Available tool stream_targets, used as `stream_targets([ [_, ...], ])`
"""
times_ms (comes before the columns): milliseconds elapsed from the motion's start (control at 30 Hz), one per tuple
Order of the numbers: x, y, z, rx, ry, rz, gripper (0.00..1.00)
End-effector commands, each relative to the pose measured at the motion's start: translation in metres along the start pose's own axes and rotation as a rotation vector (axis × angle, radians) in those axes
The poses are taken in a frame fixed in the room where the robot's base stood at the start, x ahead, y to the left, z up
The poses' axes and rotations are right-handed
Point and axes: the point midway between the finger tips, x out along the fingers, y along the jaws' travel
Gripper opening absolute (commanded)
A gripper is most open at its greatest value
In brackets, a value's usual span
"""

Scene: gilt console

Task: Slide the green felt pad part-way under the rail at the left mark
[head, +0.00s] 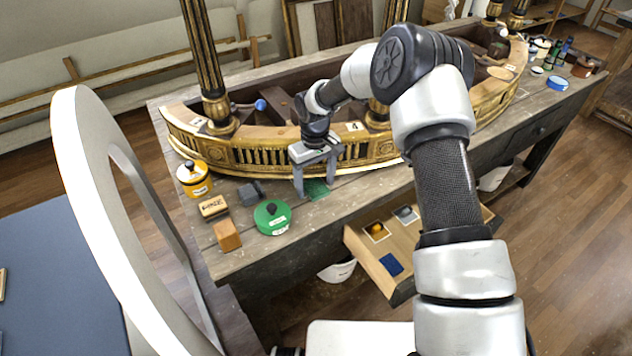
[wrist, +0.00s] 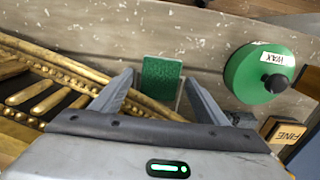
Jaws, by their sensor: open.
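The green felt pad (head: 318,189) lies flat on the worn bench top, close to the front of the curved gilt rail (head: 265,157). In the wrist view the pad (wrist: 161,76) shows between my two fingers, with bench visible beside it. The gilt rail (wrist: 75,72) meets the pad's lower part there; how much lies under it I cannot tell. My gripper (head: 316,188) is open, pointing down, with one finger on each side of the pad; contact is unclear. A numbered label (head: 354,126) reading 4 is on the rail top; no left mark is readable.
A green wax tin (head: 272,217), a dark grey block (head: 250,193), a FINE block (head: 213,207), an orange-brown block (head: 227,235) and a yellow tin (head: 194,178) stand left of my gripper. Gilt columns (head: 205,70) rise behind.

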Motion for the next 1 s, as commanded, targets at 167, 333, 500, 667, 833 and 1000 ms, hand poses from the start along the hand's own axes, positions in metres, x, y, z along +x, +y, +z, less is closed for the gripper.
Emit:
stream_targets([
  [167,-0.011,-0.002,-0.013,-0.02,0.035,0.006,0.68],
  [333,-0.033,-0.002,-0.013,-0.019,0.038,0.009,0.68],
  [500,-0.073,-0.001,-0.009,-0.015,0.035,0.01,0.68],
  [667,-0.111,0.0,-0.004,-0.009,0.026,0.007,0.68],
  [833,-0.146,0.0,0.0,-0.003,0.016,0.005,0.68],
  [1000,-0.169,0.0,0.003,-0.002,0.01,0.003,0.68],
])
